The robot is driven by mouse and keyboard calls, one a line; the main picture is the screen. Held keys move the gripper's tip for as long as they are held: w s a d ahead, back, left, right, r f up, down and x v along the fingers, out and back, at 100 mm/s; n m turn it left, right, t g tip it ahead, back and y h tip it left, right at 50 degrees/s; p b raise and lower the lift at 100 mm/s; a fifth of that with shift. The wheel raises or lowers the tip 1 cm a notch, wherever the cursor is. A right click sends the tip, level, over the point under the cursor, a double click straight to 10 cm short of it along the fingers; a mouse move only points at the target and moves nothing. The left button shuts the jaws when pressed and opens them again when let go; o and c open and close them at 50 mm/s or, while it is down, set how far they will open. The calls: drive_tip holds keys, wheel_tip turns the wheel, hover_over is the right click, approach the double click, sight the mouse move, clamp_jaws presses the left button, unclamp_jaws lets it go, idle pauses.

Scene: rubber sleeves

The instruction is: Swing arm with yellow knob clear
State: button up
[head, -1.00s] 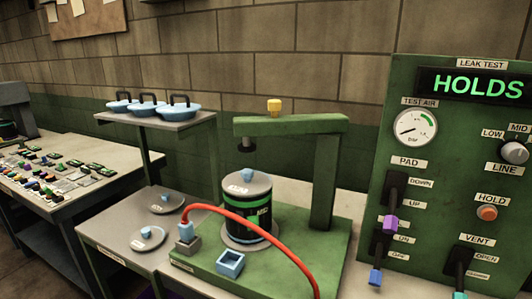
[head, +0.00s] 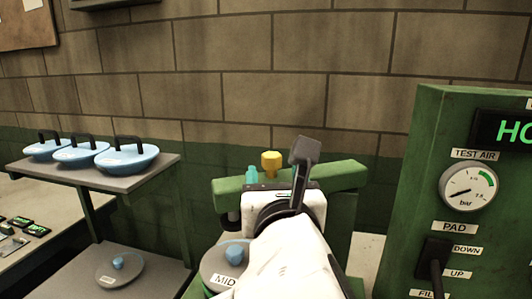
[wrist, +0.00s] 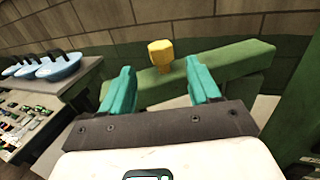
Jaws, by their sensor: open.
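The yellow knob (head: 271,164) stands upright on top of the green swing arm (head: 341,178). In the wrist view the knob (wrist: 161,55) shows between and beyond my teal fingers, nearer the left one, and the swing arm (wrist: 238,62) runs behind them to the right. My gripper (wrist: 161,85) is open and empty, apart from the knob. In the head view my white wrist hides much of the swing arm, its post and the stand below. A grey round lid marked MID (head: 217,261) with a blue knob shows beneath the arm's left end.
A green panel with a test air gauge (head: 469,187) stands at the right. Blue lidded pans (head: 128,157) with black handles sit on a shelf (head: 150,172) at the left. A grey disc (head: 119,270) with a blue knob lies below it. A block wall is behind.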

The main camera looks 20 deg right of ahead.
sight(271, 157)
drive_tip(key=p+x, duration=0.1)
drive_tip(key=x, duration=0.8)
drive_tip(key=shift+w+d+f, duration=0.1)
drive_tip(key=shift+w+d, duration=0.05)
drive_tip(key=shift+c, duration=0.4)
clamp_jaws()
